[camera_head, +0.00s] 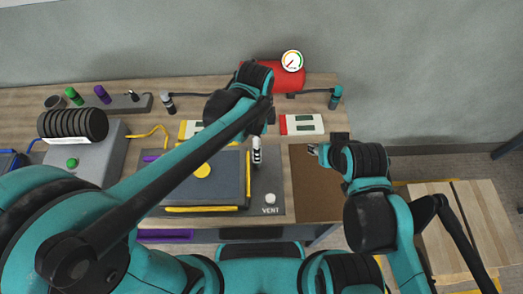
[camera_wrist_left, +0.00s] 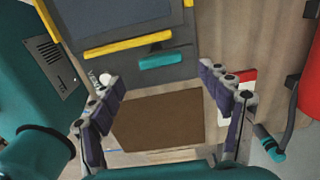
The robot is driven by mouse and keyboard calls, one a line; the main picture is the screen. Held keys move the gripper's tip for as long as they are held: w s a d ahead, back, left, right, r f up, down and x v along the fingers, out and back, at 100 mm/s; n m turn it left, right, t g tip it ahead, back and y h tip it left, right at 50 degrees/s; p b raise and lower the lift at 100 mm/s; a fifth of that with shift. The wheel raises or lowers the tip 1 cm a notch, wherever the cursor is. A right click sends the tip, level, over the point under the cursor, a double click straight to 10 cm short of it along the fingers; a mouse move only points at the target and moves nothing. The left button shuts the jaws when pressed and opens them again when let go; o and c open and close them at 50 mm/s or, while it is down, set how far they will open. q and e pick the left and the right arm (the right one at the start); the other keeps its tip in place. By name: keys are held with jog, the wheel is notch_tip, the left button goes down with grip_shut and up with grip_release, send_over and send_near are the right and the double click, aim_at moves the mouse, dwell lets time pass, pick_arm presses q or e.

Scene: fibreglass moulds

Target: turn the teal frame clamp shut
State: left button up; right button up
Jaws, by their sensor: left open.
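The teal clamp (camera_wrist_left: 163,59) is a short bar on the grey base plate, seen in the left wrist view. It lies beside the dark frame panel (camera_wrist_left: 110,18), apart from it, roughly parallel to its edge. In the head view I cannot make it out; my left gripper covers that area. My left gripper (camera_head: 257,152) points down over the plate's right part. In the left wrist view its fingers (camera_wrist_left: 161,78) are spread and empty, with the teal clamp just beyond the gap between them. My right gripper (camera_head: 313,150) is above the brown mat; its jaws are too small to read.
Yellow bars (camera_head: 202,208) edge the frame. A white VENT knob (camera_head: 270,198) stands on the plate. The brown mat (camera_head: 316,195) is bare. A red tank (camera_head: 272,75) with a gauge stands at the back. A grey box with a black coil (camera_head: 72,125) is at left.

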pick_arm(q)
notch_tip(320, 180, down, 5)
jog(key=shift+f+b, duration=0.1)
jog(key=shift+b, duration=0.65)
jog(key=shift+c, duration=0.3)
jog(key=c, duration=1.1)
